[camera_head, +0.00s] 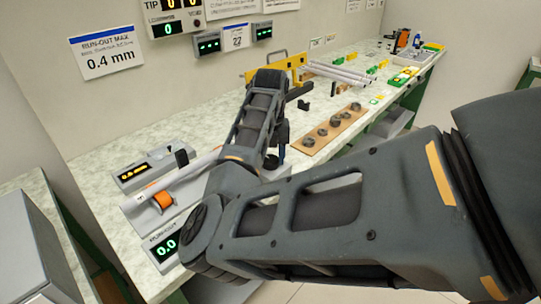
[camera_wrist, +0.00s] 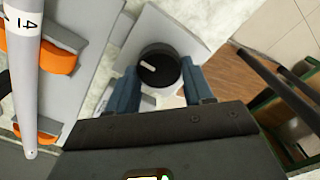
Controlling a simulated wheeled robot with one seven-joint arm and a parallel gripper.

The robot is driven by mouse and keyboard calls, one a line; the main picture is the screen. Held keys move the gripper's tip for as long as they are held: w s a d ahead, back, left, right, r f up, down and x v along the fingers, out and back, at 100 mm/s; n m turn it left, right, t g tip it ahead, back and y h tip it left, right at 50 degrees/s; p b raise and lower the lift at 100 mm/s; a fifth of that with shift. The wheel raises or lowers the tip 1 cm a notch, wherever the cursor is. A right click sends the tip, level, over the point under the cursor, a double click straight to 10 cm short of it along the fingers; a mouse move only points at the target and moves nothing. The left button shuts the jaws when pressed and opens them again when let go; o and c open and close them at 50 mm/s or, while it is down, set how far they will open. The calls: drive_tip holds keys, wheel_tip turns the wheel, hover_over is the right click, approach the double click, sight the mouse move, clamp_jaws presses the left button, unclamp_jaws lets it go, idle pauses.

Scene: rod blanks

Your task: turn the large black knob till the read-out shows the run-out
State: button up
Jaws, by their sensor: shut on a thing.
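The large black knob (camera_wrist: 158,66) with a white pointer mark sits on a pale square plate in the wrist view. The mark points to the upper left there. The two blue fingers of my gripper (camera_wrist: 160,78) stand on either side of the knob and are shut on it. In the head view my arm hides most of the knob's area. The run-out read-out (camera_head: 165,246) shows a green 0.0. A pale rod (camera_head: 178,177) lies on orange rollers (camera_head: 164,200); its end label shows in the wrist view (camera_wrist: 25,70).
A wall sign (camera_head: 108,54) reads run-out max 0.4 mm. An amber display box (camera_head: 147,172) stands behind the rod. Farther along the bench are a wooden board (camera_head: 310,148) with several dark rings, a yellow rack with pale rods (camera_head: 340,73), and a tray (camera_head: 418,57).

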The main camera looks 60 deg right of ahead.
drive_tip(key=shift+c, duration=1.1)
